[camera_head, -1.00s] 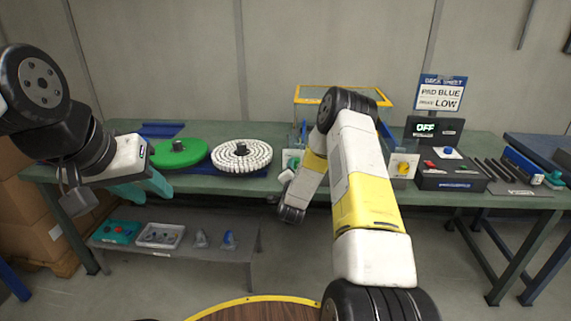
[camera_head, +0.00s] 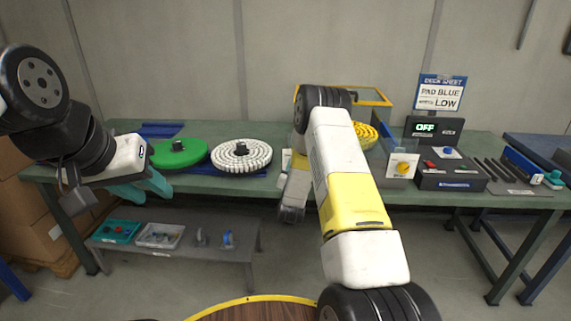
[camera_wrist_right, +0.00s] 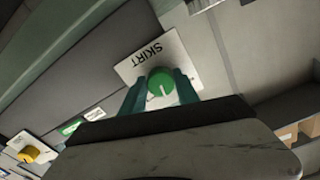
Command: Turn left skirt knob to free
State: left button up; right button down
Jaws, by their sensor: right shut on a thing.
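The left skirt knob (camera_wrist_right: 161,83) is a round green knob with a white pointer line, on a white plate marked SKIRT (camera_wrist_right: 139,65) in the right wrist view. My right gripper (camera_wrist_right: 160,94) has its teal fingers on either side of the knob, shut on it. In the head view my right arm hides the knob, and only an edge of the plate (camera_head: 286,160) shows. My left gripper (camera_head: 150,186) hangs in front of the table's left end with teal fingers; its gap is hard to judge, and it holds nothing visible.
A green disc (camera_head: 190,156) and a white pad disc (camera_head: 226,163) lie on the green table. A yellow knob (camera_head: 402,168) sits on a plate to the right. A control box (camera_head: 446,176) stands beside it. A low shelf (camera_head: 205,254) with trays stands below.

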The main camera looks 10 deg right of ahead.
jog(key=n, duration=1)
jog(key=shift+s+d, duration=0.1)
jog(key=shift+d, duration=0.1)
jog(key=shift+n, duration=0.3)
jog(key=c, duration=0.9)
grip_release()
jog(key=v, duration=0.7)
jog(key=shift+s, duration=0.4)
jog(key=shift+w+a+r, duration=0.1)
